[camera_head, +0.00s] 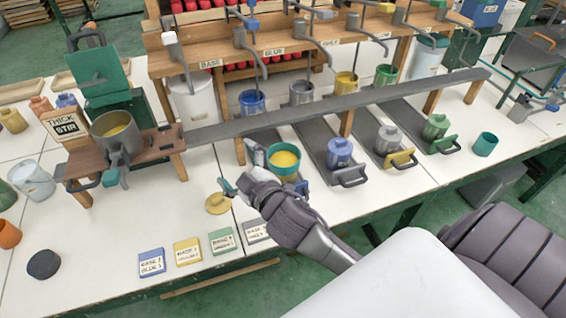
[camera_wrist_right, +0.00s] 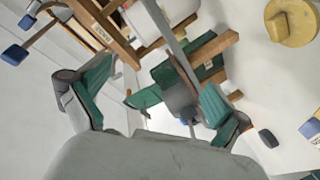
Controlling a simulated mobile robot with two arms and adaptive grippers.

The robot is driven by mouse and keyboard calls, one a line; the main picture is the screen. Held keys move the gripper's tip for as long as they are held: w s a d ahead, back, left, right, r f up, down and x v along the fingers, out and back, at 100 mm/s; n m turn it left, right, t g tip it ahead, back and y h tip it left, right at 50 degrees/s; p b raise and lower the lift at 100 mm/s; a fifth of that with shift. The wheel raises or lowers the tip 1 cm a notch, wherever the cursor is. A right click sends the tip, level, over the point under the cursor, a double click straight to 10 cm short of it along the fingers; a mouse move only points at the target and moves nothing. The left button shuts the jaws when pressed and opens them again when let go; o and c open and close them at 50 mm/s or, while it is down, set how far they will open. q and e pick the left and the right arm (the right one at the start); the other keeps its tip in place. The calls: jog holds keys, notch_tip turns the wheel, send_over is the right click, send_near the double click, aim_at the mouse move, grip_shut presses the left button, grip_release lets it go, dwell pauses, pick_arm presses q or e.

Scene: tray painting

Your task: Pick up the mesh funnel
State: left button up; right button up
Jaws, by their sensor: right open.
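I cannot single out a mesh funnel in either view. My right gripper (camera_head: 240,172) is open and empty above the white table, just left of a teal cup of yellow paint (camera_head: 285,158). In the right wrist view its two teal finger pads (camera_wrist_right: 152,100) stand wide apart, with nothing held between them. My left gripper is not in view.
A yellow knobbed lid (camera_head: 218,204) lies below the gripper; it also shows in the wrist view (camera_wrist_right: 290,22). Several labelled cards (camera_head: 187,251) line the front edge. A long grey rail (camera_head: 330,107) crosses behind the gripper.

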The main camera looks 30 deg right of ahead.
jog(key=w+a+r+n+t+y, duration=0.3)
jog(key=a+r+n+y, duration=0.4)
jog(key=r+n, duration=0.25)
jog(key=s+a+r+n+g+y, duration=0.1)
jog(key=a+r+n+g+y, duration=0.1)
jog(key=a+n+g+y, duration=0.45)
jog(key=s+a+r+n+g+y, duration=0.15)
jog(key=n+g+y, duration=0.3)
jog(key=n, duration=0.55)
jog(key=n+g+h, duration=0.8)
jog(key=h, duration=1.1)
send_over(284, 163)
jog(key=w, duration=0.1)
notch_tip(284, 163, down, 17)
jog(key=shift+a+r+p, duration=0.15)
jog(key=shift+p, duration=0.15)
jog(key=f+p, duration=0.1)
jog(key=f, duration=0.1)
jog(key=s+f, duration=0.1)
jog(key=f, duration=0.2)
jog(key=shift+s+f+p, duration=0.1)
jog(key=shift+f+p, duration=0.05)
jog(key=shift+p, duration=0.2)
jog(key=shift+f, duration=0.3)
jog(key=shift+r, duration=0.1)
jog(key=c, duration=1)
